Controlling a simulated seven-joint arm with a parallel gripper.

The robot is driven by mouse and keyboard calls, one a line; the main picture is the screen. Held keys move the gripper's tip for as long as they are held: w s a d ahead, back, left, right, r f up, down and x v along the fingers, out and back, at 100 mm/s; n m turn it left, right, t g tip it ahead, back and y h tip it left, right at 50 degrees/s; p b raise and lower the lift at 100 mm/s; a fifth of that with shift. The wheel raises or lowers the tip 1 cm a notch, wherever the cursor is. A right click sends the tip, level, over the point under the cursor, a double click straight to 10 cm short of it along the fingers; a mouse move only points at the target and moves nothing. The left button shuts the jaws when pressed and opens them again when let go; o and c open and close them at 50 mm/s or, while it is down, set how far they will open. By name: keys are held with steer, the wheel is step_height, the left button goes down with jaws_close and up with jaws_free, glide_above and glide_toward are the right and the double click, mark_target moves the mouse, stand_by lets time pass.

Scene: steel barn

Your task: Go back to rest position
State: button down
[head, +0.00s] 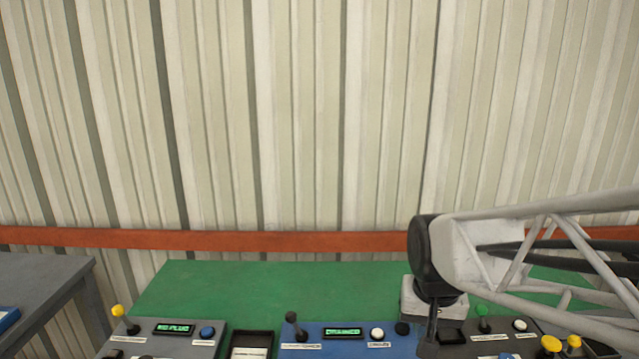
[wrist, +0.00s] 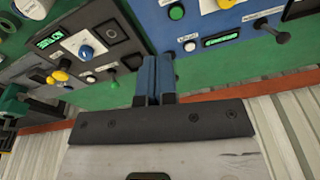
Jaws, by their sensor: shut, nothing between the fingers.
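My gripper (wrist: 153,84) shows in the wrist view with its two blue fingers pressed together and nothing between them. It hangs above the control panels on the green table (head: 230,285). In the head view my arm comes in from the right, and the wrist end (head: 432,262) is over the right part of the table. The fingertips are hard to make out there. They appear apart from the panels, though the exact height cannot be told.
A grey panel (head: 150,345) with a yellow lever, a blue panel (head: 315,345) with a dark lever, and another grey panel (head: 500,345) with a green lever line the table's front. A grey table (head: 45,275) stands at left. A corrugated wall (head: 300,110) with a red rail (head: 200,239) closes the back.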

steer(key=s+r+n, duration=0.1)
steer(key=s+n, duration=0.1)
steer(key=s, duration=0.8)
steer(key=shift+s+d+r+t, duration=0.25)
steer(key=shift+s+d+t, duration=0.15)
steer(key=shift+d, duration=0.05)
